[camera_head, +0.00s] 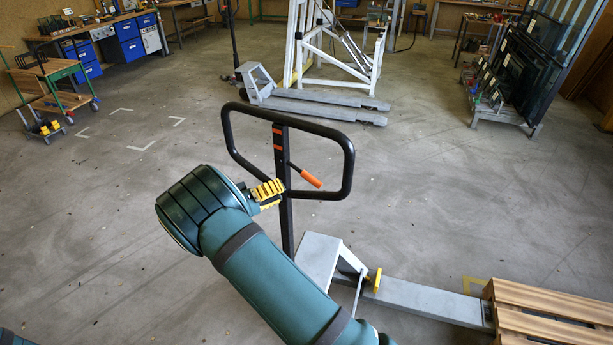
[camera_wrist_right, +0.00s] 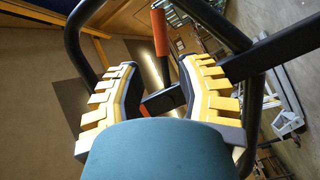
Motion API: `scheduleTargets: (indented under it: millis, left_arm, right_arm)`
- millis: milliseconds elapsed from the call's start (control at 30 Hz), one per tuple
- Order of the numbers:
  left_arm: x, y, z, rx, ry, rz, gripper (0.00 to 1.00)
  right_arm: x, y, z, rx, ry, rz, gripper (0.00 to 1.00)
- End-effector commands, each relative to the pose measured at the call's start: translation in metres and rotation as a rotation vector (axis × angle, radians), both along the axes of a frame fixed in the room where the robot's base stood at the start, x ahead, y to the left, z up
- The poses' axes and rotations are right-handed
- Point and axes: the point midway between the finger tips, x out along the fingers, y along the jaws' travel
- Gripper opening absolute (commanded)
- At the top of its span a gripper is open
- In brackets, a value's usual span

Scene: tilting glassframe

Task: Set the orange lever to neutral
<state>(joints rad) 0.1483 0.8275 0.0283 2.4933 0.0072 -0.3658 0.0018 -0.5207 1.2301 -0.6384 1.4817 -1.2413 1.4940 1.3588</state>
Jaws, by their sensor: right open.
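The lever has an orange grip (camera_head: 310,179) and a thin dark stem. It sticks out to the right from the post of the pallet truck's black loop handle (camera_head: 346,170), angled down toward its tip. My right gripper (camera_head: 268,194) is at the left of the post, its yellow-padded fingers close to it. In the right wrist view, the fingers (camera_wrist_right: 160,72) are open, with the dark stem visible in the gap and the orange grip (camera_wrist_right: 160,32) beyond the tips. I cannot tell whether a finger touches anything. My left gripper is not in view.
The truck's grey body (camera_head: 318,258) and fork (camera_head: 420,298) run right to a wooden pallet (camera_head: 550,312). Another pallet truck (camera_head: 315,105) stands behind. Glass panes on a rack (camera_head: 525,70) are at the back right. Open floor lies to the left.

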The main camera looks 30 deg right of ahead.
Motion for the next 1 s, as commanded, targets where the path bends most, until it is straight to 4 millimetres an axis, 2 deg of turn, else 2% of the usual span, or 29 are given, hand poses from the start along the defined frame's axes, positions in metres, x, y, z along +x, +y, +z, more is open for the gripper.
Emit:
scheduleTargets:
  millis: [100,300,500,700,1000]
  left_arm:
    - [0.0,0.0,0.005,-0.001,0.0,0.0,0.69]
    - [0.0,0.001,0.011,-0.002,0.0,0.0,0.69]
    - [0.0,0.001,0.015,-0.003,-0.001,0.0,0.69]
    - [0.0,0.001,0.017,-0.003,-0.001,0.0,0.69]
    - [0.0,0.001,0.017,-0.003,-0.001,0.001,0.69]
  right_arm:
    - [-0.001,-0.026,0.001,0.001,0.003,-0.004,0.35]
    - [0.0,-0.065,0.001,0.001,0.003,-0.004,0.35]
    - [0.0,-0.094,0.0,0.002,0.003,-0.002,0.35]
    - [0.001,-0.107,0.0,0.001,0.003,0.0,0.35]
    - [0.001,-0.108,0.0,0.003,0.003,-0.001,0.35]
